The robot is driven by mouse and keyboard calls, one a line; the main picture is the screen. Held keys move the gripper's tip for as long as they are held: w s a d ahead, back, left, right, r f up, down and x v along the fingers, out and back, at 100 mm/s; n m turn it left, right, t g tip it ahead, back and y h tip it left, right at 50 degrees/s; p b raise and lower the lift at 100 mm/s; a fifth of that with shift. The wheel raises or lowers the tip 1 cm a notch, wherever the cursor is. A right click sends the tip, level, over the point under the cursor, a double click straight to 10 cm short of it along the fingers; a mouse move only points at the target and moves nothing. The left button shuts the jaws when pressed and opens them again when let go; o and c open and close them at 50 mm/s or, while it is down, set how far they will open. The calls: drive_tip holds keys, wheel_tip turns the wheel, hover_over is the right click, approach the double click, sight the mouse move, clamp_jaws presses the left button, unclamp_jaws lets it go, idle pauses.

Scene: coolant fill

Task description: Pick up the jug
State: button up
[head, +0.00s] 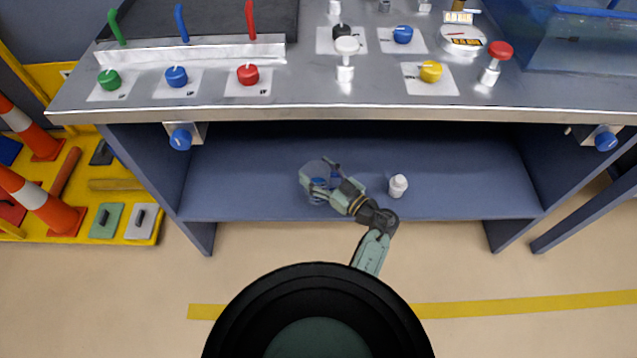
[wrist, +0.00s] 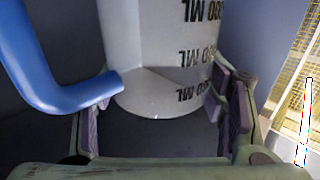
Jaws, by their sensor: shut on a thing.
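The jug (head: 308,172) is pale and translucent with a blue handle, inside the lower shelf bay of the bench, left of its middle. In the wrist view the jug (wrist: 150,50) shows its pale wall with dark ML marks, and its blue handle (wrist: 50,85) is on the left. My gripper (head: 328,182) reaches in from the front and is shut on the jug. In the wrist view the fingers of my gripper (wrist: 163,88) lie on either side of the jug, the left one by the handle's lower end. I cannot tell whether the jug's base touches the shelf.
A small white bottle (head: 398,186) stands on the blue shelf (head: 460,190), right of my gripper. The metal benchtop (head: 320,95) with knobs and buttons overhangs the bay. Blue side panels bound it. A yellow rack (head: 140,225) with cones is at the left.

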drive_tip(key=c, duration=1.1)
drive_tip(key=shift+r, duration=0.15)
